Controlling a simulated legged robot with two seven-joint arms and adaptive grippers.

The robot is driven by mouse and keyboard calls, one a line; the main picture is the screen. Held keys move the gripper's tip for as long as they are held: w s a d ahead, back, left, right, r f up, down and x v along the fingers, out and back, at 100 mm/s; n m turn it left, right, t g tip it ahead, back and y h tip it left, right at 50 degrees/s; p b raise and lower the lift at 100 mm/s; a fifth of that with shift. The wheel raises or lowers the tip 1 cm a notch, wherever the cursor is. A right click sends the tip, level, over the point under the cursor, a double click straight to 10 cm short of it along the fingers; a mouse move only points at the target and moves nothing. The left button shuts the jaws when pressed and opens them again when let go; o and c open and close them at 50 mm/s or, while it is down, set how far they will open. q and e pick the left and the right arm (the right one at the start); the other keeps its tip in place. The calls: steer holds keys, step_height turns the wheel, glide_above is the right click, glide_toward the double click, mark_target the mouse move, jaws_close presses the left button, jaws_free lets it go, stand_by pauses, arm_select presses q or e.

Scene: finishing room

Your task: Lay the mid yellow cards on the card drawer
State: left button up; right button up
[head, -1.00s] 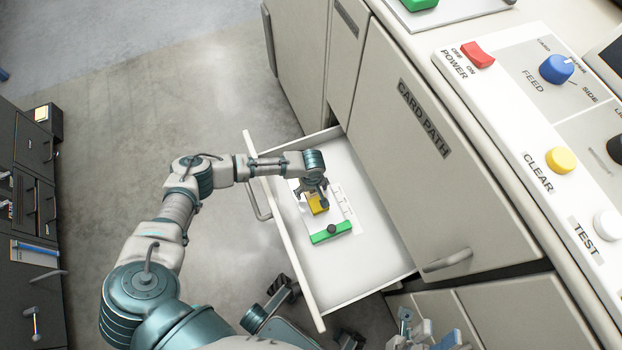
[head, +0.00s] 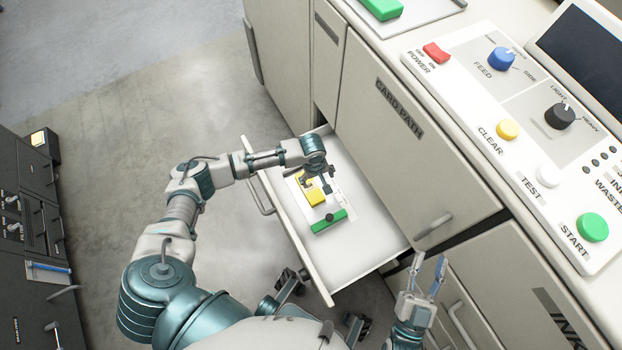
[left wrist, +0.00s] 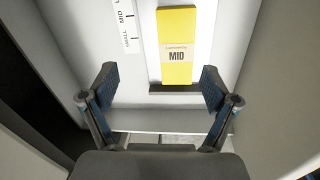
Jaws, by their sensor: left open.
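The mid yellow cards (head: 313,197) lie as a flat stack inside the open card drawer (head: 372,245). In the left wrist view the yellow stack (left wrist: 177,22) has a pale band reading "MID" and lies beside a printed size scale. My left gripper (head: 318,182) is over the drawer, close to the cards and partly covering them in the head view. In the left wrist view my left gripper (left wrist: 157,80) has its fingers wide apart with nothing between the tips; the stack is beyond them. My right gripper (head: 428,272) is open and empty, at the lower right outside the drawer.
A green guide (head: 328,221) with a dark knob lies in the drawer near the cards. The CARD PATH door (head: 405,150) stands beside the drawer, below the control panel (head: 530,160). A dark cabinet (head: 30,200) is at far left. The floor between is clear.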

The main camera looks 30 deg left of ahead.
arm_select(q)
steer(key=s+d+f+m+t+h, duration=0.1)
steer(key=s+d+m+h, duration=0.15)
steer(key=d, duration=0.55)
steer(key=s+d+m+t+h, duration=0.1)
steer(key=d+m+t+h, duration=0.15)
steer(key=d, duration=0.45)
steer(key=s+d+r+m+t+h, duration=0.3)
steer(key=d+r+m+t+h, duration=0.15)
steer(key=d+r, duration=0.4)
steer(key=s+a+r+m+t+y, duration=0.1)
steer(key=s+a+r+t, duration=0.4)
steer(key=r, duration=0.5)
steer(key=s+a+r+m+t+y, duration=0.1)
steer(key=s+a+r+t+y, duration=0.3)
steer(key=a+r+t, duration=0.4)
step_height(320, 180, up, 2)
steer(key=shift+s+a+r+m, duration=0.25)
steer(key=shift+s+a+m, duration=0.1)
steer(key=shift+a, duration=0.75)
arm_select(e)
steer(key=shift+a, duration=0.25)
